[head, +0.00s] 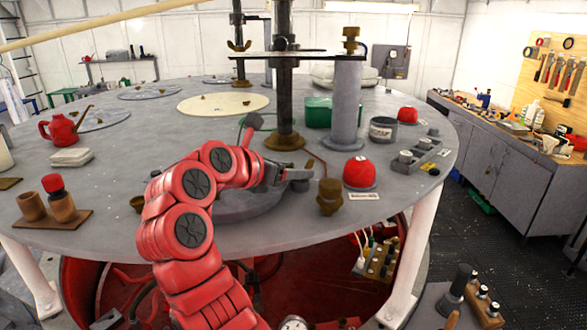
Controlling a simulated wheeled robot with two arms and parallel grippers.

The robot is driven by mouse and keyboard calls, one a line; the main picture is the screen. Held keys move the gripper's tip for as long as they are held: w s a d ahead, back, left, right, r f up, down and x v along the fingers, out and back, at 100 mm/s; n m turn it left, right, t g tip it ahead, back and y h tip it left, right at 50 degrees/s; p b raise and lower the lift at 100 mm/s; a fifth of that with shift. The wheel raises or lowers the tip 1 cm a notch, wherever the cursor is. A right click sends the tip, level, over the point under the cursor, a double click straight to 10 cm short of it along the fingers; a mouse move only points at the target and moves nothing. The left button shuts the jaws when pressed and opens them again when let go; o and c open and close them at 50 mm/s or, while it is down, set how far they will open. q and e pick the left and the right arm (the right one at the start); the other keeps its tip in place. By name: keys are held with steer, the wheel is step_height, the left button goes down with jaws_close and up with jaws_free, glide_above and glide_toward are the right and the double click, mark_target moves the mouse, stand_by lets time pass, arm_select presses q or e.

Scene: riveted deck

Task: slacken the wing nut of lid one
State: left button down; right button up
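My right gripper (292,174) is at the end of the red arm, over the near middle of the round grey deck. Its dark and grey fingers are small and overlap, so their gap cannot be made out. A grey rounded lid-like piece (245,207) lies below it, partly hidden by my arm. A brass knob-like fitting (330,197) stands to the right of the gripper, apart from it. A brass wing nut (238,46) sits high on a rear post. Flat round lids, one cream (222,104), lie farther back. I cannot tell which is lid one. My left gripper is not in view.
A dark upright column (284,95) and a grey cylinder (347,105) stand behind the gripper. A red dome (359,172) sits to the right. A red can (60,129) and a wooden block with cups (52,218) are at left. The front edge drops to an open red well (150,290).

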jaws_close()
steer(key=shift+f, duration=0.1)
steer(key=shift+d+f+n+t+y+b, duration=0.15)
steer(key=shift+n+t+y+b, duration=0.2)
steer(key=shift+b, duration=0.35)
steer(key=shift+d+n+t+y+b, duration=0.1)
steer(key=shift+n+t+y+b, duration=0.15)
steer(key=shift+n+y+b, duration=0.3)
steer(key=shift+s+d+n+t+y, duration=0.1)
steer(key=shift+n+t+y, duration=0.3)
steer(key=shift+n+y, duration=0.35)
steer(key=shift+d+r+n+t+y, duration=0.1)
steer(key=shift+r+n+t+y, duration=0.1)
steer(key=shift+n+y, duration=0.3)
steer(key=shift+d+r+n+t+y, duration=0.1)
steer(key=shift+n+t+y, duration=0.1)
steer(key=shift+n+y, duration=0.25)
steer(key=shift+s+f+n+y+p, duration=0.1)
steer(key=shift+n+y+p, duration=0.3)
steer(key=shift+n+y, duration=0.15)
steer(key=shift+y, duration=0.25)
